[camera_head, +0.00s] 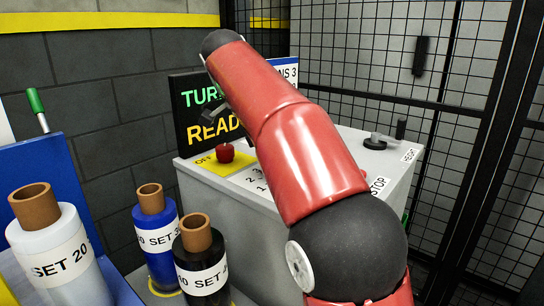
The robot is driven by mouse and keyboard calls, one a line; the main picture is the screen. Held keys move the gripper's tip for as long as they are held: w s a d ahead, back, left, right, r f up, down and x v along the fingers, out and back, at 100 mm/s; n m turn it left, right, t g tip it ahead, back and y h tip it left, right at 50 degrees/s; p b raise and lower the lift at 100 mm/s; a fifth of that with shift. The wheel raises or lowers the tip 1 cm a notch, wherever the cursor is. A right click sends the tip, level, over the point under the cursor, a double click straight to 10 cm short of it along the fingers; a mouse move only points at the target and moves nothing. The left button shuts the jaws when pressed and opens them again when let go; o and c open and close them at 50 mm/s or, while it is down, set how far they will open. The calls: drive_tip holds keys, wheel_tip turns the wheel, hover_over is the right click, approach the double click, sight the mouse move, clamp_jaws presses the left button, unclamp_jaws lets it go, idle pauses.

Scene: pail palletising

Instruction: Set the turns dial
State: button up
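The turns dial itself is hidden behind my red arm. Part of its white number label (258,179), with 1, 2 and 3 showing, is on the sloping top of the grey control cabinet (225,218). A white card (285,72) behind the arm shows "NS 3", the rest covered. A black display (192,115) shows green "TUR" and yellow "READ", cut off by the arm. My gripper is mostly hidden behind my arm; a small grey piece (211,116) in front of the display may be part of it. Its opening and any contact with the dial are not visible.
A red knob (225,153) on a yellow "OFF" plate sits left of the label. A black crank (376,142) marked "HEIGHT" and a "STOP" label (378,186) are at right. Film rolls (158,240) stand at lower left. Black mesh fencing (440,80) closes the right.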

idle(0.5)
drive_tip(key=o, duration=1)
drive_tip(key=shift+c, duration=0.2)
